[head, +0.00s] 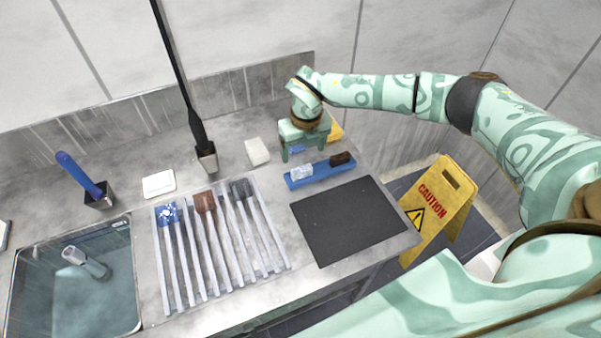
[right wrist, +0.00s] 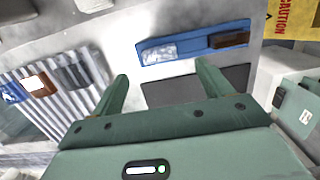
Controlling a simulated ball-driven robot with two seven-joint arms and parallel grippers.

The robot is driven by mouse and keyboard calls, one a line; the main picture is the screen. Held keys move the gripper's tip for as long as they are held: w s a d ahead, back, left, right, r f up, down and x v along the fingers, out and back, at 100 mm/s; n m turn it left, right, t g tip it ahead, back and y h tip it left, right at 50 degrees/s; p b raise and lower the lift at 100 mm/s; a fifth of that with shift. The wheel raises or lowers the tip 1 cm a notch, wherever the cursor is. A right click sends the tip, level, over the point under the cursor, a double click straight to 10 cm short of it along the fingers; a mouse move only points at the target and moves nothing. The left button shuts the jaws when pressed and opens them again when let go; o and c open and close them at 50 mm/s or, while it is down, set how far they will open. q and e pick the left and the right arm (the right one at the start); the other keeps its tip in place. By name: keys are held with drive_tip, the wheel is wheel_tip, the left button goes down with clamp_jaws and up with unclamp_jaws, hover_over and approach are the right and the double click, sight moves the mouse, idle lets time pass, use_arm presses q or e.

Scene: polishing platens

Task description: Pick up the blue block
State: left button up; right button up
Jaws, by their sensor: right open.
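A blue block with a white pattern (head: 168,213) sits at the far left end of the ribbed rack (head: 262,228). It also shows at the left edge of the right wrist view (right wrist: 12,92). My right gripper (head: 302,153) is open, well to the right of this block, beside the blue tray (head: 320,176). A small blue patch (head: 296,149) shows between its fingers; I cannot tell what it is. In the right wrist view, nothing is clearly held between the fingers (right wrist: 163,82). My left gripper is not in view.
Brown (head: 205,202) and dark grey (head: 241,189) blocks share the rack. The tray holds a pale block (head: 301,172) and a brown block (head: 340,159). A dark mat (head: 348,220), white block (head: 257,151), brush holder (head: 207,157) and sink (head: 75,290) surround them.

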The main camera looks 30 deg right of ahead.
sight(302, 169)
drive_tip(key=shift+w+f, duration=0.2)
drive_tip(key=shift+f, duration=0.85)
drive_tip(key=shift+s+f, duration=0.1)
drive_tip(key=shift+f, duration=0.25)
wheel_tip(302, 169, down, 4)
drive_tip(key=shift+b, duration=0.55)
drive_tip(key=shift+f, duration=0.4)
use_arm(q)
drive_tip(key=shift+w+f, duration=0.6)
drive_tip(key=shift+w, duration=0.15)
use_arm(e)
drive_tip(key=shift+r, duration=0.1)
drive_tip(key=shift+c, duration=0.4)
drive_tip(key=c, duration=1)
